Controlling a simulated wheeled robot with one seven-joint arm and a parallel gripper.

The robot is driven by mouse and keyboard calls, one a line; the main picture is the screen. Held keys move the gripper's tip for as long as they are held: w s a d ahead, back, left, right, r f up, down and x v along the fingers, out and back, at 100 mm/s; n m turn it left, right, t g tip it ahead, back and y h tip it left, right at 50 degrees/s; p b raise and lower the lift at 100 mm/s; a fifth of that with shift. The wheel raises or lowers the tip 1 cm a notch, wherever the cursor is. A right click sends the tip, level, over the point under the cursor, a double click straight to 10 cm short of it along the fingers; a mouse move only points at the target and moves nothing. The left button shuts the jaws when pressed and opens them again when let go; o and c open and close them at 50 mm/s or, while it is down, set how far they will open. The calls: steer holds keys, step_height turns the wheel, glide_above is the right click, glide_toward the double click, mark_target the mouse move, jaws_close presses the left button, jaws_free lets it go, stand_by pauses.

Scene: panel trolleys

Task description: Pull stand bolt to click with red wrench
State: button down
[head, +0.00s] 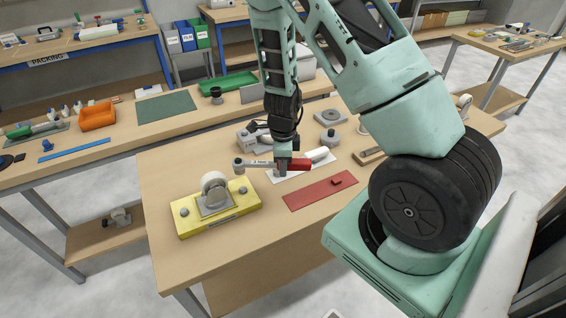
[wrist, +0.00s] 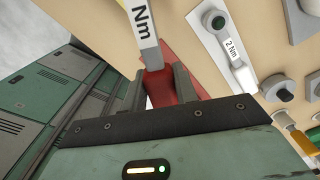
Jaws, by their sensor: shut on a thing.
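My gripper (head: 284,172) is shut on the red handle of the red wrench (head: 299,164), above the table. The wrench's grey shaft points left, and its round head (head: 239,163) is above the back right of the yellow stand (head: 196,226), apart from it as far as I can tell. In the wrist view the red handle (wrist: 161,88) sits between my fingers, with a shaft marked "Nm". The yellow stand bears an upright caster (head: 214,190) on a grey plate. Bolt heads show at its left (head: 185,212) and right (head: 242,186). The wrench's far tip is out of the wrist view.
A red mat (head: 305,197) lies in front of my gripper. A white-handled wrench (head: 320,154), marked "2 Nm" in the wrist view (wrist: 236,60), lies behind it. Grey fittings (head: 330,117) stand farther back. The table's front left is clear.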

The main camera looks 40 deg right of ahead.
steer(key=shift+f+b, duration=2.8)
steer(key=shift+f, duration=0.9)
